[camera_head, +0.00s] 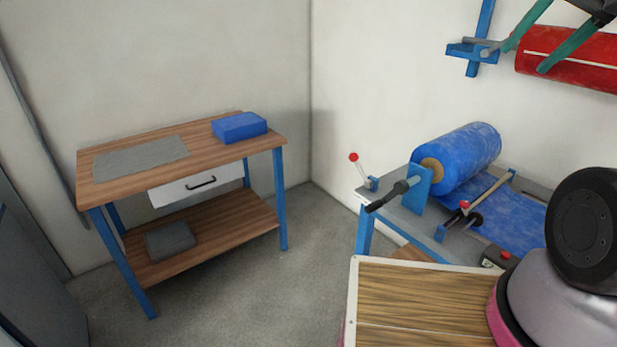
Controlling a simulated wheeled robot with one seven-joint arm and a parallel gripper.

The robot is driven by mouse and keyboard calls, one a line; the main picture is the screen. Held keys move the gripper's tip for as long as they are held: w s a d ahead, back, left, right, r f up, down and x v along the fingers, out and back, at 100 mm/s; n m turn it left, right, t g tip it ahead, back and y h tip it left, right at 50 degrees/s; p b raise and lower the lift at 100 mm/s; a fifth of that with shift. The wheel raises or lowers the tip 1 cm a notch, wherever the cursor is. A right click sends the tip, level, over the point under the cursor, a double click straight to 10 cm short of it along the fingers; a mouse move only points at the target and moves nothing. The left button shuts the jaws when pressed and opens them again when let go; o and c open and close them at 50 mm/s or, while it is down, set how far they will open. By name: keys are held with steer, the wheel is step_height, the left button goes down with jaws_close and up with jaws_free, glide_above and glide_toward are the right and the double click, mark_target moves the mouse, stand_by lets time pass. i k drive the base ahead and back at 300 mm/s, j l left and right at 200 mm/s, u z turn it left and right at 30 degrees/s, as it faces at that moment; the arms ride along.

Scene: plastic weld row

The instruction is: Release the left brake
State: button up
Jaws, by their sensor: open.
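A lever with a red knob (353,157) and a pale rod stands tilted at the left edge of the grey machine bench (393,208). Its foot sits in a small blue bracket. This is the leftmost lever, apparently the left brake. A second red-knobbed lever (464,205) is farther right, by a black-ended bar. My gripper (525,59) is at the top right, with two green fingers spread apart and empty. In the picture it is above and right of both levers, in front of a red roll. Its body is mostly cut off by the frame.
A blue film roll (470,158) on a black-ended spindle lies behind the levers, its sheet running right. A red roll (580,62) and blue wall bracket (480,48) are above. A wood-topped surface (420,300) is in front. A workbench (205,165) stands left; floor (290,270) between is clear.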

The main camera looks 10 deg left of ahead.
mark_target(353, 157)
steer(key=u, duration=0.4)
steer(key=i+j+u, duration=0.15)
steer(key=i+u, duration=0.3)
steer(key=i, duration=0.2)
